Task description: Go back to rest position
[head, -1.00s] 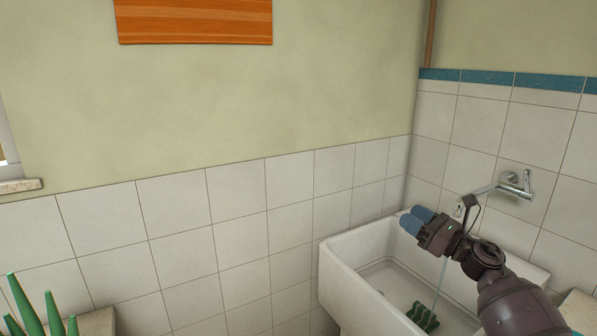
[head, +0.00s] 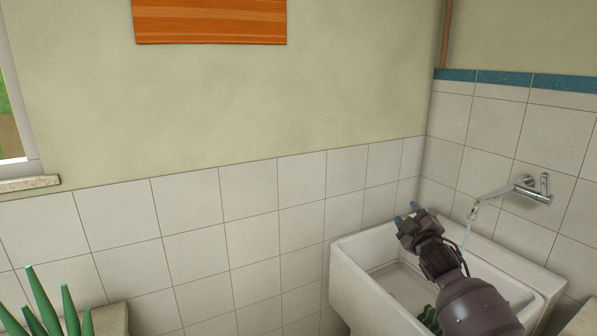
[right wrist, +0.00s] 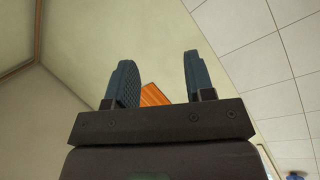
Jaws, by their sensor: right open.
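My right gripper (head: 408,214) is above the left part of the white sink (head: 345,272) in the head view, with its blue fingers pointing up and to the left. My left gripper is in neither view.
The chrome faucet (head: 528,190) on the tiled wall runs water into the sink. A green object (head: 428,316) in the sink is partly hidden by my arm. A spiky green plant (head: 48,310) stands at lower left. An orange wooden board (head: 210,20) hangs on the wall.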

